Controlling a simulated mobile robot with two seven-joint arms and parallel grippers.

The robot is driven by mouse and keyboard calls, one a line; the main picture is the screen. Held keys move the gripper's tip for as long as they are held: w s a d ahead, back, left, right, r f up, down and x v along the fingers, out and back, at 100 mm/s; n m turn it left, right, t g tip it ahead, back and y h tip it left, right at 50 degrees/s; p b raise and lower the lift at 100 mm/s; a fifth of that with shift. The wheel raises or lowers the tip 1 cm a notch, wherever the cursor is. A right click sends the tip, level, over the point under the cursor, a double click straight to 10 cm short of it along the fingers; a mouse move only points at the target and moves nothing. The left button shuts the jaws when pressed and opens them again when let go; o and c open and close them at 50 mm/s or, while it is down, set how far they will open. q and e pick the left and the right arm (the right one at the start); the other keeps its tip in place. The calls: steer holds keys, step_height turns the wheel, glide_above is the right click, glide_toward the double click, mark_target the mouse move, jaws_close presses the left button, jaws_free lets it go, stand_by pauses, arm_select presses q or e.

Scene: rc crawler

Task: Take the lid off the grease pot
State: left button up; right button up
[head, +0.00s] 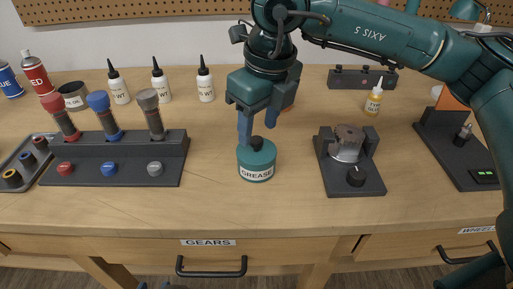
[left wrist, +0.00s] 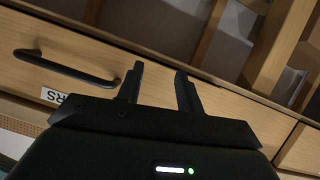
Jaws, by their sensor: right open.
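The teal grease pot (head: 256,171), labelled GREASE, stands upright on the workbench in the middle of the head view. Its teal lid (head: 246,152) is on, with a dark round knob (head: 257,143) on top. My right gripper (head: 258,132) points down just over the pot, its blue fingers apart. The knob shows below and between the fingers; I cannot tell if either finger touches it. My left gripper (left wrist: 158,83) is open and empty in the left wrist view, in front of the drawer fronts, away from the pot.
A dark rack with several knobbed tools (head: 118,172) stands left of the pot. A black fixture (head: 356,178) with a metal part stands right. White bottles (head: 205,82) stand behind. The GEARS drawer handle (head: 212,273) is below the bench edge.

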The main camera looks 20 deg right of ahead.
mark_target(257, 147)
steer(key=shift+w+a+f, duration=0.1)
steer(key=shift+w+f, duration=0.05)
steer(key=shift+f, duration=1.2)
steer(key=shift+c, duration=0.5)
jaws_close()
